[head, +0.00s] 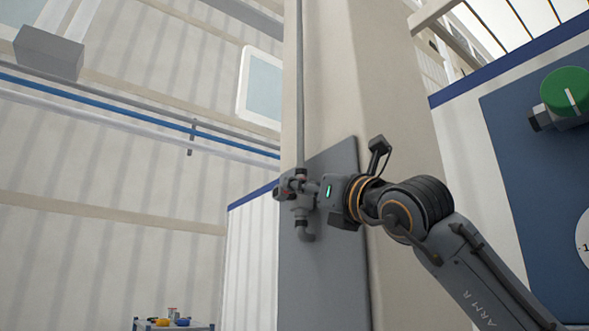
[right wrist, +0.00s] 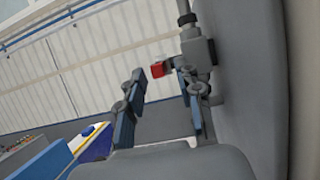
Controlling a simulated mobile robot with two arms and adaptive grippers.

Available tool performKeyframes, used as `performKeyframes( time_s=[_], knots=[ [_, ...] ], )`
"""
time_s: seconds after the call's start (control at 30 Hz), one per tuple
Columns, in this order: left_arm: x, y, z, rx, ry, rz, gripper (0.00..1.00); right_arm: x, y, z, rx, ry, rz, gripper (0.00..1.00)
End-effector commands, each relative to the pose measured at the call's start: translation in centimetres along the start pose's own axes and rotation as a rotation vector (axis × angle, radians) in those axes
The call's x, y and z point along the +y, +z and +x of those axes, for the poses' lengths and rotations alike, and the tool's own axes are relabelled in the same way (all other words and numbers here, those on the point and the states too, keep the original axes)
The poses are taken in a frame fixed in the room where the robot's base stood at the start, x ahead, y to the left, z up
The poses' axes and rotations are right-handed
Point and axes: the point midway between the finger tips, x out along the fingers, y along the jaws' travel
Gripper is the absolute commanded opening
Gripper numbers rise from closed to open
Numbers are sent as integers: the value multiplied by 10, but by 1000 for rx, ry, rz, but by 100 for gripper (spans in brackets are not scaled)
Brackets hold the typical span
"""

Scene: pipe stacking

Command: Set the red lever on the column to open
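The column (head: 388,90) stands in the middle of the head view, with a grey panel (head: 340,270) on its face. A grey vertical pipe (head: 300,80) runs down to a valve (head: 305,232) on the panel. The red lever end (right wrist: 158,66) shows in the right wrist view, beside the grey valve body (right wrist: 197,52). My right gripper (right wrist: 163,77) is open. Its fingers are spread, and the red end shows between and just beyond the fingertips. In the head view my right gripper (head: 308,190) overlaps the valve and hides most of the lever. I cannot tell whether it touches. My left gripper is not in view.
A blue board (head: 535,190) with a green knob (head: 567,92) stands at the right. A small table (head: 200,327) with colored items is low at the left. Blue and grey pipes (head: 130,112) run along the back wall. Open space lies left of the column.

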Motion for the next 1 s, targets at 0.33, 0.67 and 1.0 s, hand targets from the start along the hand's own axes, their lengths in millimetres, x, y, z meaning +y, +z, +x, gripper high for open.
performKeyframes(
  time_s=[0.33, 0.67, 1.0],
  knots=[
    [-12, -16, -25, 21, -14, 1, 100, 0, 1, 34, 0, 0, 0, 35],
    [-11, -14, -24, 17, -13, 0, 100, 0, 0, 35, -1, 0, 0, 25],
    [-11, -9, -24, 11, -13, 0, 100, 0, 0, 34, -2, 0, 0, 0]
  ],
)
